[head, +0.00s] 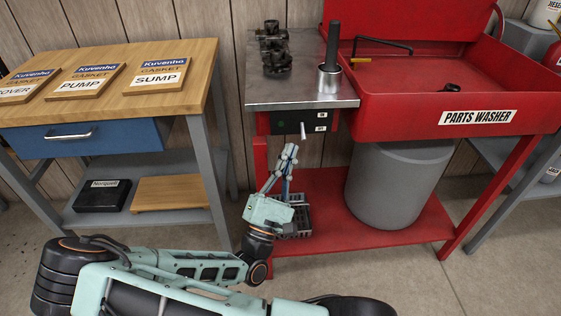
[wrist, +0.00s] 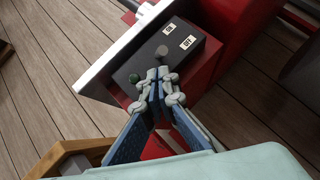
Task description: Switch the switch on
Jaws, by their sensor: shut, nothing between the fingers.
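The switch is a dark box (head: 289,121) under the front edge of the steel worktop; it also shows in the wrist view (wrist: 147,60). In the head view the lever sticks out and slightly down. In the wrist view the lever (wrist: 162,51) shows its rounded end just beyond my fingertips. My gripper (head: 290,149) is shut and empty, just below and in front of the switch. I cannot tell whether it touches the lever.
A red parts washer (head: 430,100) stands right of the switch, with a grey drum (head: 399,190) below. A dark metal basket (head: 298,215) sits on the red lower shelf behind my wrist.

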